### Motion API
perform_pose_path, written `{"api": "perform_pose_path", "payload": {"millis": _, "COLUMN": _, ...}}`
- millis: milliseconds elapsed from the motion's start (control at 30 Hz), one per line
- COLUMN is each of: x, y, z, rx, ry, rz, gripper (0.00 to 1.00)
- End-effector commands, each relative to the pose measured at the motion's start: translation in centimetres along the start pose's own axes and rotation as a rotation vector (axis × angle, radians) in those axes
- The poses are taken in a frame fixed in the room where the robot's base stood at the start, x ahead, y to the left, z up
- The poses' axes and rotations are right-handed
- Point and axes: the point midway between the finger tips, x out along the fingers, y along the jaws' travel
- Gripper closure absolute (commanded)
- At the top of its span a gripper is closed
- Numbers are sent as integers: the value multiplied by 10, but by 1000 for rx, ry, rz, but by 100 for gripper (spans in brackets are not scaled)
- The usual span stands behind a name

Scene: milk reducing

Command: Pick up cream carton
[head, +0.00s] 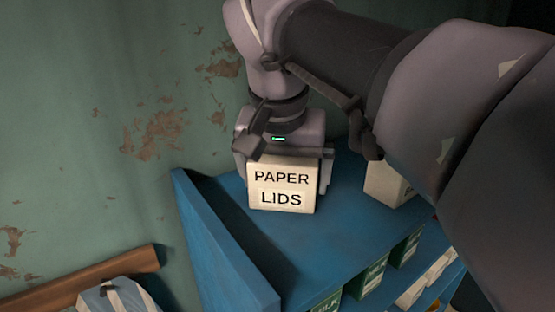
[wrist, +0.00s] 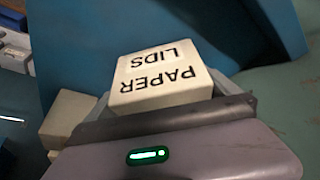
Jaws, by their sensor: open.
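No carton that I can read as cream shows. Green cartons (head: 370,278) and pale cartons (head: 410,293) stand on the lower shelf in the head view; their labels are mostly cut off or too small to read. My gripper (head: 284,172) is open and points down over the top shelf. Its fingers straddle a pale box marked PAPER LIDS (head: 281,190), one on each side. The wrist view shows this box (wrist: 160,75) between the fingers; I cannot tell whether they touch it.
The blue shelf (head: 345,240) has a raised blue side panel (head: 215,245) at left. A second pale box (head: 385,183) stands right on the top shelf, partly behind my arm. A peeling green wall (head: 100,120) is behind.

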Motion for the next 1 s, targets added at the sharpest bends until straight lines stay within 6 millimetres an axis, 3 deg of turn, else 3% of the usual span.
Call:
{"api": "perform_pose_path", "payload": {"millis": 267, "x": 10, "y": 0, "z": 0, "rx": 0, "ry": 2, "rz": 0, "gripper": 0}}
{"api": "perform_pose_path", "payload": {"millis": 567, "x": 9, "y": 0, "z": 0, "rx": -1, "ry": 1, "rz": 0, "gripper": 55}}
{"api": "perform_pose_path", "payload": {"millis": 833, "x": 6, "y": 0, "z": -2, "rx": 0, "ry": 1, "rz": 1, "gripper": 55}}
{"api": "perform_pose_path", "payload": {"millis": 1000, "x": -22, "y": -1, "z": -14, "rx": 2, "ry": 4, "rz": -2, "gripper": 55}}
